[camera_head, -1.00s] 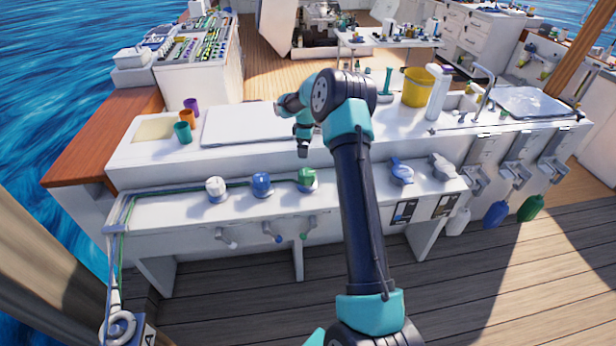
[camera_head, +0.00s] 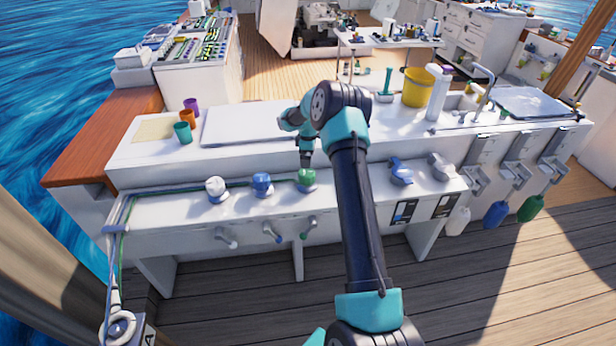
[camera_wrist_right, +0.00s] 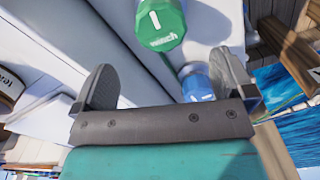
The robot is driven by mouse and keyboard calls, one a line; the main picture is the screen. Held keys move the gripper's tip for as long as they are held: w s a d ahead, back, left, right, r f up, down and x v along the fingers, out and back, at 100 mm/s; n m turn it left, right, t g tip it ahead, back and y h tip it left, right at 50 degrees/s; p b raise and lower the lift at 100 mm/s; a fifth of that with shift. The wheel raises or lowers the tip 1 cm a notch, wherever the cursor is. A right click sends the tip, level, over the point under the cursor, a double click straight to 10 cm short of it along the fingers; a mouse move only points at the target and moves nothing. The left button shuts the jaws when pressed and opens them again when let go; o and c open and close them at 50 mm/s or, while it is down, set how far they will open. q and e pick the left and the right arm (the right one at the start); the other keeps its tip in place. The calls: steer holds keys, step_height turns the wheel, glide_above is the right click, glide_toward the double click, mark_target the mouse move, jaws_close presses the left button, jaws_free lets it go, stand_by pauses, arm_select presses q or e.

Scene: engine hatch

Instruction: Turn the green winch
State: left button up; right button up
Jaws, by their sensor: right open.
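The green winch (camera_head: 307,178) stands on the white ledge, at the right end of a row of winches. In the right wrist view, its green top (camera_wrist_right: 160,24) bears a white mark and the word "winch". My right gripper (camera_head: 306,163) points down just above the green winch in the head view, which hides its fingers from clear sight. In the wrist view, the right gripper (camera_wrist_right: 166,80) has its two fingers wide apart with nothing between them gripped. The green top lies beyond the fingertips, near the upper edge. My left gripper is not in view.
A blue winch (camera_head: 262,183) and a white winch (camera_head: 215,188) stand left of the green one, with ropes running along the ledge. Small handles (camera_head: 308,228) stick out below. Cups (camera_head: 183,133) and a white board (camera_head: 245,125) lie on the counter behind.

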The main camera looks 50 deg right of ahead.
mark_target(308, 173)
step_height(308, 173, down, 11)
stand_by(0.4)
steer(key=shift+c, duration=0.4)
steer(key=c, duration=0.8)
steer(key=shift+c, duration=0.2)
steer(key=shift+m, duration=0.3)
steer(key=m, duration=0.3)
steer(key=shift+a+m, duration=0.1)
steer(key=shift+m, duration=2.2)
